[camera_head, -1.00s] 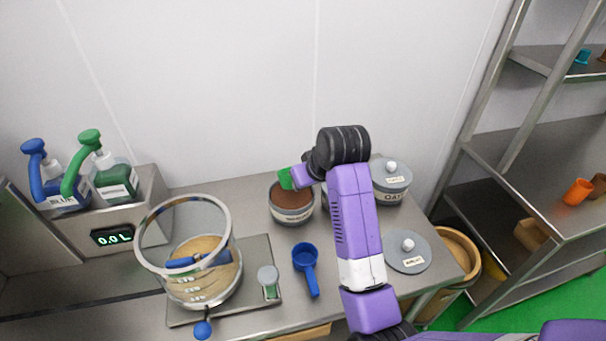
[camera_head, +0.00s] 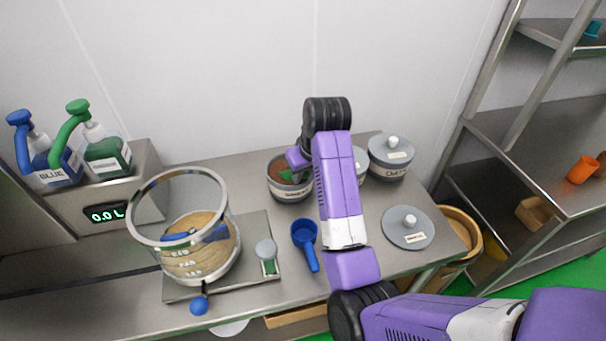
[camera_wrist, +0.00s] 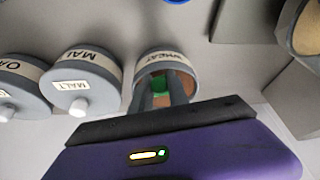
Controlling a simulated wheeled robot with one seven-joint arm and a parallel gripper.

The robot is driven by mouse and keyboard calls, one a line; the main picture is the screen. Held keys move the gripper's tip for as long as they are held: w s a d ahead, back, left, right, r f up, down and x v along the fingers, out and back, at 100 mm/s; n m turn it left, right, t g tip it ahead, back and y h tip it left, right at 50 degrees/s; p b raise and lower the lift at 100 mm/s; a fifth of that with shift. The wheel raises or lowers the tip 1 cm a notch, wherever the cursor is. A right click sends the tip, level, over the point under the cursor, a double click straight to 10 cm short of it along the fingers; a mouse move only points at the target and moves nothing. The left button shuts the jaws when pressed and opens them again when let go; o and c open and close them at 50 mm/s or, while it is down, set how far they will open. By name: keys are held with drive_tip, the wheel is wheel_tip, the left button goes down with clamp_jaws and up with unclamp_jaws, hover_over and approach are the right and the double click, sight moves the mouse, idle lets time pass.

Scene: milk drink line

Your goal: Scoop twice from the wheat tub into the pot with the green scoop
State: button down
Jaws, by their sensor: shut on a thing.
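The wheat tub (camera_head: 290,190), grey with a white label and brown contents, stands open at the back of the counter; its label reads WHEAT in the wrist view (camera_wrist: 165,58). My gripper (camera_head: 299,158) is over the tub, pointing down into it. It is shut on the green scoop (camera_wrist: 158,88), whose green part sits inside the tub at the brown contents (camera_wrist: 180,80); the fingers and rim hide much of it. The clear pot (camera_head: 180,204) with a metal rim and level marks stands at left, holding tan material and a blue piece.
A blue scoop (camera_head: 305,232) lies before the tub. A small lidded jar (camera_head: 267,256) stands beside the pot. Lidded malt (camera_wrist: 85,75) and oat (camera_head: 391,160) tubs stand right of the wheat tub. A loose grey lid (camera_head: 408,235) lies at right. Blue and green pump bottles (camera_head: 105,157) stand at far left.

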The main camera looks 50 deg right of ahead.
drive_tip(key=shift+w+d+f+b, duration=0.1)
drive_tip(key=shift+w+d+b, duration=0.1)
drive_tip(key=shift+w+b, duration=0.25)
drive_tip(key=shift+w+d+f+b, duration=0.1)
drive_tip(key=shift+w+d+b, duration=0.15)
drive_tip(key=shift+w, duration=0.35)
drive_tip(key=shift+s+a+r+p, duration=0.15)
drive_tip(key=shift+r+p, duration=0.1)
drive_tip(key=shift+p, duration=0.25)
drive_tip(key=shift+s+p, duration=0.3)
drive_tip(key=shift+w+f, duration=0.1)
drive_tip(key=shift+w, duration=0.4)
drive_tip(key=shift+p, duration=0.4)
